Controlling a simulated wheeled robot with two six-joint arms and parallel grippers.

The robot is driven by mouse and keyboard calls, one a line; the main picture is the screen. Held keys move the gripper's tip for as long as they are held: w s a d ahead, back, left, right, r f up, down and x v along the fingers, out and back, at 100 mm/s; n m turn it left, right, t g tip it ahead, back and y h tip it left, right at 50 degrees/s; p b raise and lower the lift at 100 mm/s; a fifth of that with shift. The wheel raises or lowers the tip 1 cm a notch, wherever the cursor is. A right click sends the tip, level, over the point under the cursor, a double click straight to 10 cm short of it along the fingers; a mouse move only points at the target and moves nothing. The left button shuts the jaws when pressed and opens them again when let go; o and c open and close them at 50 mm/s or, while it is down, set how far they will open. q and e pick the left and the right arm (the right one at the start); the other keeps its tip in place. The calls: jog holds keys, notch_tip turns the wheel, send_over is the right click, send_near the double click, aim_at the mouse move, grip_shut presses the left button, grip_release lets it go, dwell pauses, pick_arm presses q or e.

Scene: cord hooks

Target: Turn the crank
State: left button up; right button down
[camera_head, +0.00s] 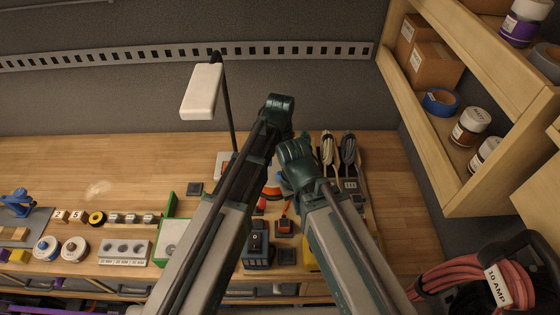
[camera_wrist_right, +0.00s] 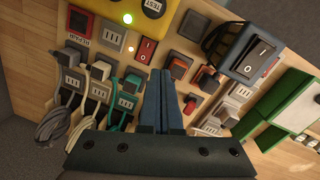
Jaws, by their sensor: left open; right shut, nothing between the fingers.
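I cannot make out a crank in either view. A blue box with a black rocker switch stands on the bench in the head view (camera_head: 257,243). It also shows in the right wrist view (camera_wrist_right: 247,52), with dark cord-like loops at its left side. My left gripper (camera_head: 281,104) is high over the back of the bench; its fingertips are hidden. My right gripper (camera_head: 297,160) is lower, over the switch and socket area. In the right wrist view its fingers (camera_wrist_right: 162,78) are together and empty, beside a red rocker switch (camera_wrist_right: 145,50).
A yellow box (camera_wrist_right: 125,12) with a lit green lamp and TEST button is near the sockets. Plugged cords (camera_wrist_right: 53,125) run at the left. A white lamp (camera_head: 202,92) stands behind; a wooden shelf (camera_head: 484,160) is at right. Bare bench (camera_head: 120,160) is left.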

pick_arm(q)
notch_tip(320, 180, up, 8)
jog(key=p, duration=0.6)
jog(key=shift+f, duration=0.2)
pick_arm(e)
notch_tip(320, 180, up, 8)
jog(key=shift+f, duration=0.15)
jog(key=shift+f, duration=0.1)
